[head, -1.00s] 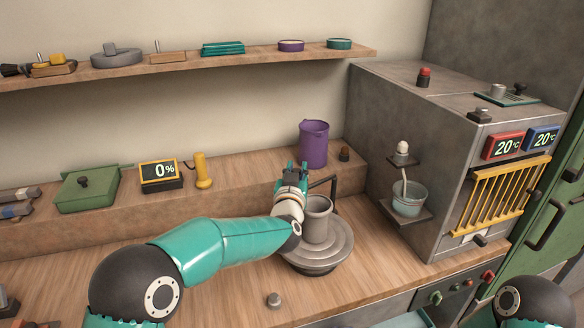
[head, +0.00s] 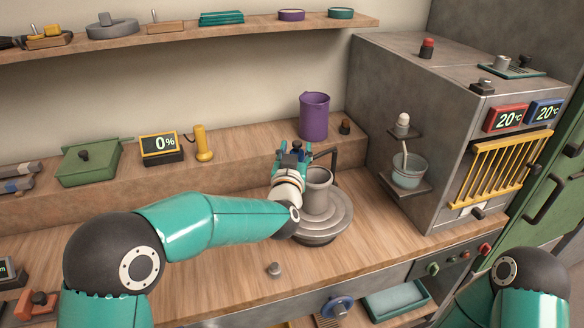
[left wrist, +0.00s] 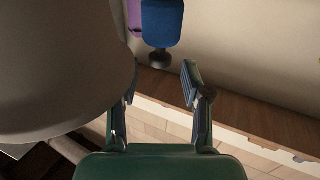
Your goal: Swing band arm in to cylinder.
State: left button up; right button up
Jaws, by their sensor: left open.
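The grey cylinder (head: 318,189) stands upright on the round grey wheel (head: 338,222) in the head view. The dark band arm (head: 335,158) shows behind and right of it, its lower part hidden. My left gripper (head: 293,149) is just left of and behind the cylinder's top. In the left wrist view it is open (left wrist: 160,86), with nothing between its fingers. The cylinder's large curved side (left wrist: 60,65) fills the left of that view. A blue block (left wrist: 162,22) on a dark stem is ahead of the fingertips. My right gripper is out of view.
A purple jug (head: 314,116) stands behind on the raised ledge. A grey kiln (head: 400,85) with a small bracket shelf holding a cup (head: 409,170) is to the right. The bench left of the wheel is mostly clear.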

pick_arm(q)
jog(key=s, duration=0.8)
jog(key=shift+a, duration=0.35)
